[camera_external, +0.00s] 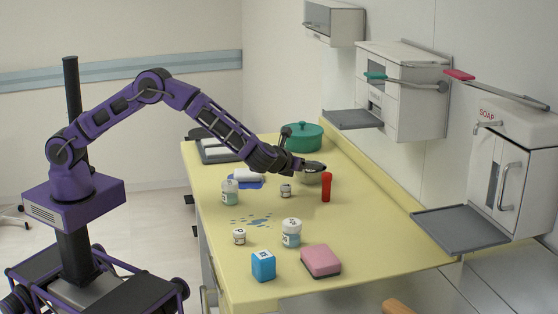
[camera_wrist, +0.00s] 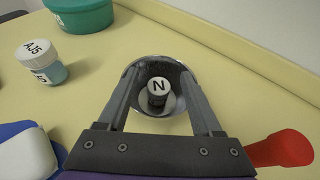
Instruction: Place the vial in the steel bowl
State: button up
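The steel bowl (camera_wrist: 180,124) is a shiny round bowl ahead of my gripper (camera_wrist: 159,74) in the wrist view. A small dark vial with a white lid marked N (camera_wrist: 158,88) shows upright within the bowl's outline, between my spread fingers. My fingers stand apart with a gap on each side of the vial. In the external view my gripper (camera_external: 316,167) is low over the far part of the table, just above the bowl (camera_external: 307,179). The vial's base and any contact with the bowl are hard to make out, and the external view hides the vial.
A red torch-like object (camera_external: 326,187) stands right of the bowl. A green pot (camera_external: 303,137) is behind. The wrist view shows a jar marked AJS (camera_wrist: 44,65) at left. The table's (camera_external: 370,230) right side is clear.

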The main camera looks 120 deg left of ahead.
jog(key=shift+r, duration=0.1)
dwell(0.6)
notch_tip(320, 180, up, 7)
jog(key=p, duration=0.5)
